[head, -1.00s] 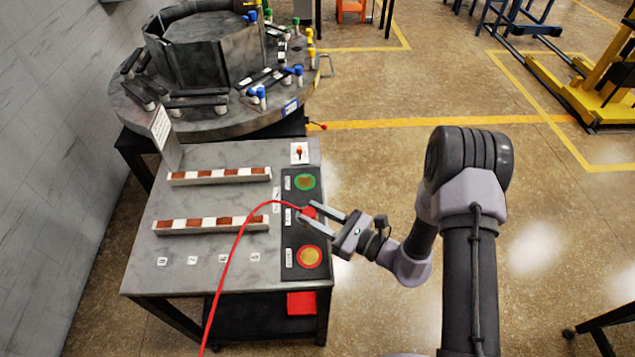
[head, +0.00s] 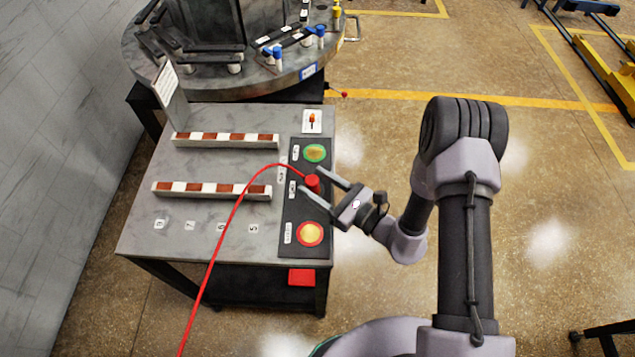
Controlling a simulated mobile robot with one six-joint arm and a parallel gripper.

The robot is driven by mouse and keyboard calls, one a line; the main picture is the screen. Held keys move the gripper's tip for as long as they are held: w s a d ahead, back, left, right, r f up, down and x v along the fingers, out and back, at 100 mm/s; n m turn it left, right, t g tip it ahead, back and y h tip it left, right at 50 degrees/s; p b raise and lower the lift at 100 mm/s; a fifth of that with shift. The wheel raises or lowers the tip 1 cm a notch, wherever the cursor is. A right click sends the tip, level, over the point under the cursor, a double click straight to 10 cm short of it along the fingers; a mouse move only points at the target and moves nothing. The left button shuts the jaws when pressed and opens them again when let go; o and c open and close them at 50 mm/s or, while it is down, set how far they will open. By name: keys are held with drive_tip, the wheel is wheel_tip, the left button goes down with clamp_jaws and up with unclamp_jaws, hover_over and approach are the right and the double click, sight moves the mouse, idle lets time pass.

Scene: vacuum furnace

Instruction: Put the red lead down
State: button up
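The red lead (head: 236,215) runs as a thin red cable from the bottom of the head view, arching up across the grey table. Its red plug end (head: 312,183) stands on the black panel (head: 295,205), between a green-ringed round spot (head: 315,153) and a red-ringed yellow one (head: 310,233). My gripper (head: 310,180) reaches in from the right, with its fingers spread on either side of the plug. The fingers look open, with the plug between their tips. Whether a finger touches the plug is too small to tell.
Two red-and-white terminal strips (head: 225,140) lie on the grey table (head: 150,240), left of the panel. A small card with a red switch (head: 312,121) is at its back right corner. A round furnace plate (head: 200,85) stands behind.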

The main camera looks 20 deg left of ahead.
drive_tip(key=shift+r, duration=0.1)
drive_tip(key=shift+d+r, duration=0.1)
drive_tip(key=shift+r, duration=0.05)
drive_tip(key=p+v, duration=0.3)
drive_tip(key=v, duration=0.9)
drive_tip(key=s+a+r+n+g+h, duration=0.1)
drive_tip(key=s+r+n+g+h, duration=0.1)
drive_tip(key=s+r+n+g, duration=0.4)
drive_tip(key=s+r+n+g+h, duration=0.2)
drive_tip(key=s+r+n+g, duration=0.15)
drive_tip(key=r+n, duration=0.55)
drive_tip(key=s+d+r+n+t+h, duration=0.2)
drive_tip(key=d+r+n+t+h, duration=0.1)
drive_tip(key=d+r+t+h, duration=0.5)
drive_tip(key=d+r+h, duration=0.2)
drive_tip(key=d+r, duration=0.2)
drive_tip(key=r, duration=0.1)
drive_tip(key=shift+s+h, duration=0.3)
drive_tip(key=shift+s, duration=0.05)
drive_tip(key=shift+d+t, duration=0.15)
drive_tip(key=shift+t, duration=0.1)
